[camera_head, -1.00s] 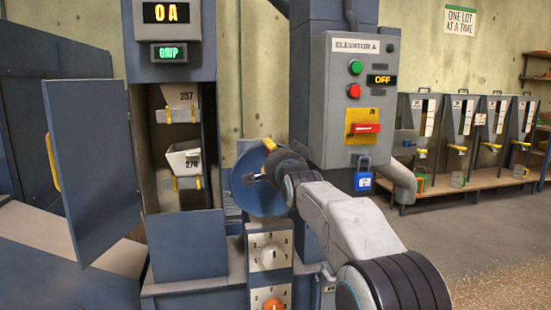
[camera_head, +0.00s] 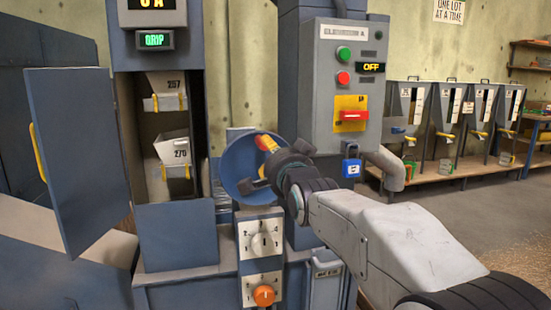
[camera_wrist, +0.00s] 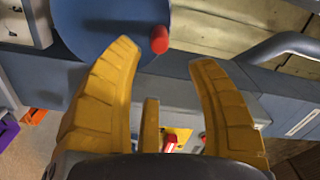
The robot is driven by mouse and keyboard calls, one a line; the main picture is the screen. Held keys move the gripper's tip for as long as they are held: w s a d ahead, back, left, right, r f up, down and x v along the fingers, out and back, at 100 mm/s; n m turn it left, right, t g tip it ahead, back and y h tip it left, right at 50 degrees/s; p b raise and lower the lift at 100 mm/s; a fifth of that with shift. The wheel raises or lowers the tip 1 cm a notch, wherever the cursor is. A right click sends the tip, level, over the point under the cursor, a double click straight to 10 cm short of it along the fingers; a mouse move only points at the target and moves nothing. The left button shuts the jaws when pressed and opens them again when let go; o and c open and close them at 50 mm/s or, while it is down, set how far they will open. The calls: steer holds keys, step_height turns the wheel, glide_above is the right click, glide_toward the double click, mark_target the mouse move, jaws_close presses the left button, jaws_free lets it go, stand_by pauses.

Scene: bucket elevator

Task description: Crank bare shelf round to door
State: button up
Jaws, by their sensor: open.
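The blue crank wheel (camera_head: 240,167) is on the front of the elevator, right of the open doorway. Its red handle knob (camera_wrist: 160,40) stands up near the wheel's rim in the wrist view. My gripper (camera_wrist: 166,58) is open, and the knob lies beyond and between its yellow fingertips, with nothing held. In the head view my gripper (camera_head: 258,168) is in front of the wheel and partly hides it. Through the doorway show an upper bucket (camera_head: 165,85) marked 257 and a lower bucket (camera_head: 173,147) marked 270. No bare shelf shows there.
The blue door (camera_head: 80,150) hangs open at the left. A grey control box (camera_head: 345,90) reads OFF, with a blue padlock (camera_head: 351,165) below. A numbered dial (camera_head: 262,240) and an orange knob (camera_head: 264,295) are under the wheel. Several hoppers (camera_head: 450,110) stand at the right.

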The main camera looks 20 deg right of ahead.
steer(key=shift+s, duration=0.65)
steer(key=s+n+g+p, duration=0.6)
steer(key=s+p, duration=0.8)
steer(key=s, duration=0.3)
steer(key=s+n+g+p, duration=0.6)
steer(key=s+g+p, duration=0.2)
steer(key=s+p, duration=0.7)
steer(key=s, duration=0.3)
steer(key=shift+s+f+n+g+p, duration=0.3)
steer(key=shift+s+f+n, duration=0.05)
steer(key=shift+n, duration=0.05)
